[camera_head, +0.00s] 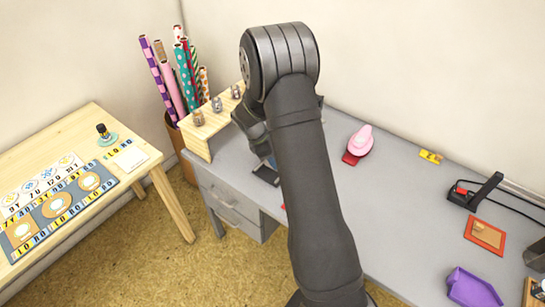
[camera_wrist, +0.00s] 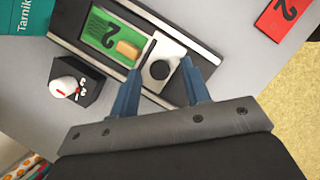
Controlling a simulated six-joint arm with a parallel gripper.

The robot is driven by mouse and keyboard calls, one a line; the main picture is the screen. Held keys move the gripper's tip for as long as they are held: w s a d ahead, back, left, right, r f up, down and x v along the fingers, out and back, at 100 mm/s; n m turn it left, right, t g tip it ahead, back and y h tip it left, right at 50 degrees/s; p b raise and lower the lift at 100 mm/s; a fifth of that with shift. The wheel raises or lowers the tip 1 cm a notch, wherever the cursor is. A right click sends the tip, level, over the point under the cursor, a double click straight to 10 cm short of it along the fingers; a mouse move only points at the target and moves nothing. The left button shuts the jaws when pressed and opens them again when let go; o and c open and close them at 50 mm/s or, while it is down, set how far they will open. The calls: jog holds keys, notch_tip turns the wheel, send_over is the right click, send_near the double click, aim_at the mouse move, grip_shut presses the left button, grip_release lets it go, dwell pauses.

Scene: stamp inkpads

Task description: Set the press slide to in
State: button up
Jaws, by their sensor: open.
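The press slide (camera_wrist: 165,50) is a white plate with a round black knob, sitting in a dark track in the wrist view. Beside it in the track lies a green pad (camera_wrist: 103,33) marked 2, with a small tan block (camera_wrist: 127,49) on it. My gripper (camera_wrist: 160,67) is open, its two blue fingers on either side of the knob side of the plate. I cannot tell whether the fingers touch it. In the head view my arm hides the slide and most of the gripper; only part of a dark base (camera_head: 265,175) shows.
In the wrist view, a black box with a white knob (camera_wrist: 63,87) stands left of the track, a red card (camera_wrist: 283,15) lies right, and a teal book (camera_wrist: 20,30) at upper left. In the head view, a wooden rack (camera_head: 207,135) stands behind; a pink stamp (camera_head: 360,140) sits right.

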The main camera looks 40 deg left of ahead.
grip_shut()
jog(key=shift+w+r, duration=0.1)
jog(key=shift+w, duration=2.15)
grip_release()
jog(key=shift+w, duration=0.1)
jog(key=v, duration=1.7)
jog(key=shift+r, duration=0.15)
